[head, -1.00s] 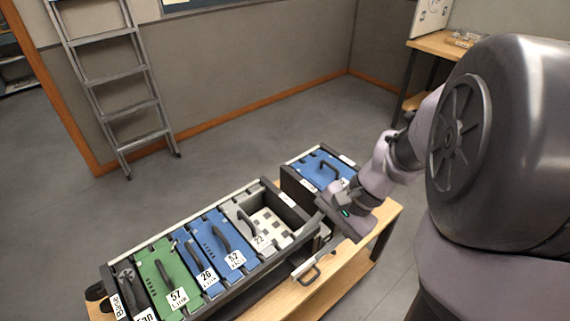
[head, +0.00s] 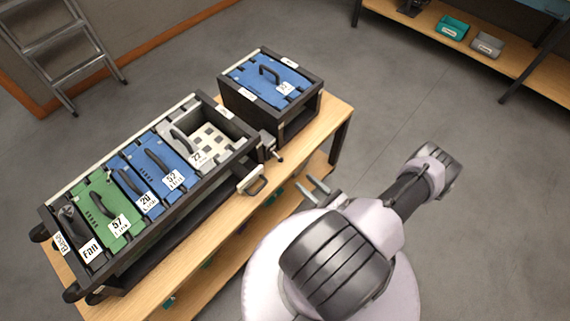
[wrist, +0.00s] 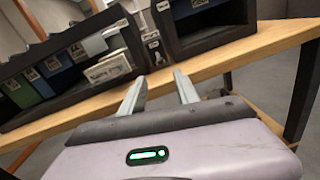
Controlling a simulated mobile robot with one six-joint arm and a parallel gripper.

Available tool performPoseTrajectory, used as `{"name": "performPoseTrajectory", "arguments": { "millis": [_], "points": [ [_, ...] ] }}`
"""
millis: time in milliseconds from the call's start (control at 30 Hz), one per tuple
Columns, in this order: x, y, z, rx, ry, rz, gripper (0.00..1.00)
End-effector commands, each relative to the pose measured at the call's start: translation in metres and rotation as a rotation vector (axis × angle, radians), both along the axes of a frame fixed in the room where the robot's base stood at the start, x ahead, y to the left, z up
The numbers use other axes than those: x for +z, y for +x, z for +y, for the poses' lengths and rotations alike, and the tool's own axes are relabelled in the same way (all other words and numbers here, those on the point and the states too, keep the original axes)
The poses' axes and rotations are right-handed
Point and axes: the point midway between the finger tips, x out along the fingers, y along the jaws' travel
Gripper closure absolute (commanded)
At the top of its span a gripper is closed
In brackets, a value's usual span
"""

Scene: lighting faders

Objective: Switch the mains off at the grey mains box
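A small dark grey box (head: 267,146), which looks like the mains box, sits on the table edge between the long rack and the separate blue unit. A short lever (head: 279,158) sticks out of its front; I cannot tell its setting. In the wrist view the box (wrist: 153,44) carries small white labels and is ahead of the fingers. My gripper (head: 311,187) is in front of the table, to the lower right of the box and apart from it. In the wrist view my gripper (wrist: 159,76) has its two fingers spread with nothing between them.
The long rack (head: 105,275) holds green, blue and grey modules. A blue-topped unit (head: 272,82) stands right. Open floor (head: 410,110) lies right of the table (head: 335,110).

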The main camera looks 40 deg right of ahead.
Motion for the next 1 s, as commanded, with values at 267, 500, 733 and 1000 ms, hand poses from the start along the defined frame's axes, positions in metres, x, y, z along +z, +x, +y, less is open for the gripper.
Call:
{"name": "performPoseTrajectory", "arguments": {
  "millis": [267, 500, 733, 1000],
  "points": [
    [-0.003, 0.079, 0.001, 0.008, -0.002, 0.001, 0.62],
    [-0.001, 0.106, -0.001, 0.003, -0.001, 0.001, 0.62],
    [0.000, 0.107, -0.001, 0.002, -0.001, 0.001, 0.62],
    [0.000, 0.107, -0.001, 0.002, -0.001, 0.001, 1.00]
  ]
}}
